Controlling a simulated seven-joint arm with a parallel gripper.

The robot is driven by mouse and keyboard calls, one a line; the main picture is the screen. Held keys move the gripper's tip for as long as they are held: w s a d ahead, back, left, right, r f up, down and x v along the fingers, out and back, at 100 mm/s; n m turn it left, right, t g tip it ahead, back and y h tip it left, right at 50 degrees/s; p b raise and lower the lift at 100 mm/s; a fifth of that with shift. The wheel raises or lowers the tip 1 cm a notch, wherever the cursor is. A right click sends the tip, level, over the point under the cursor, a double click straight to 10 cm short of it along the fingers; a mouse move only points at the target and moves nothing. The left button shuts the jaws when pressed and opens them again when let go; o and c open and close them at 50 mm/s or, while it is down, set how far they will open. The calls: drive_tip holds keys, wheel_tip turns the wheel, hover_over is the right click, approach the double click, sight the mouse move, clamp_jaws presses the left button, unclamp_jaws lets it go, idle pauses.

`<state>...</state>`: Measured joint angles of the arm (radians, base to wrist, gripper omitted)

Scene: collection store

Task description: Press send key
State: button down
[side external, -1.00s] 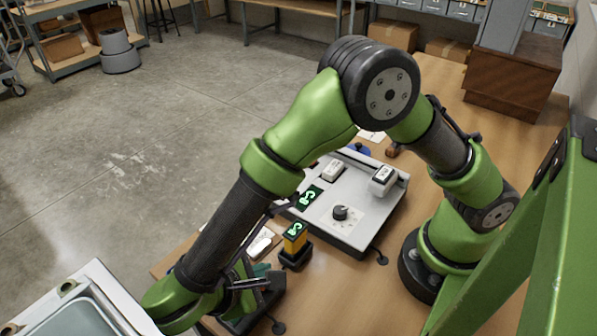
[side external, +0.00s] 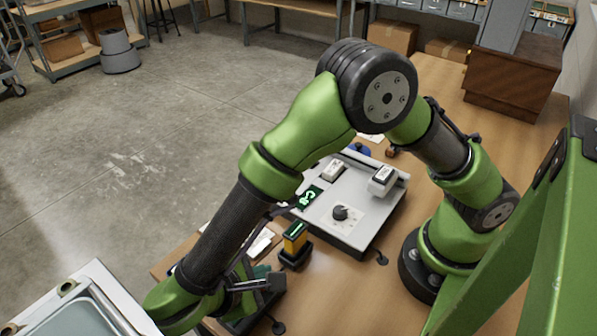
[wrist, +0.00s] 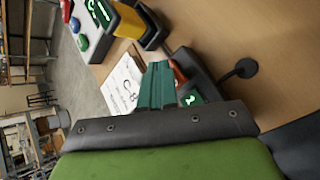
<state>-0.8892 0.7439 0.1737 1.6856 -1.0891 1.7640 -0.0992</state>
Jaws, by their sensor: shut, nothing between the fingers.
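My gripper (wrist: 158,70) is shut and empty, its green fingers together in the wrist view. They are over or beside a dark desk unit (wrist: 205,82) with an orange-red part (wrist: 179,76) and a small lit green display (wrist: 190,99), partly hidden by my gripper. In the side view my gripper (side external: 262,272) is low at the table's near end and hides most of that unit. I cannot read a send label, nor tell whether the fingers touch a key. A yellow unit (side external: 295,236) with a lit display stands close by; it also shows in the wrist view (wrist: 128,20).
A grey console (side external: 352,218) with a green screen (side external: 309,197), a knob (side external: 340,212) and white blocks stands behind the yellow unit. A printed card (wrist: 122,88) lies beside the fingers. A pale tray (side external: 75,306) is at lower left. Bare wood shows right of the console.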

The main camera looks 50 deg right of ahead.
drive_tip(key=shift+r, duration=0.75)
drive_tip(key=shift+r, duration=2.55)
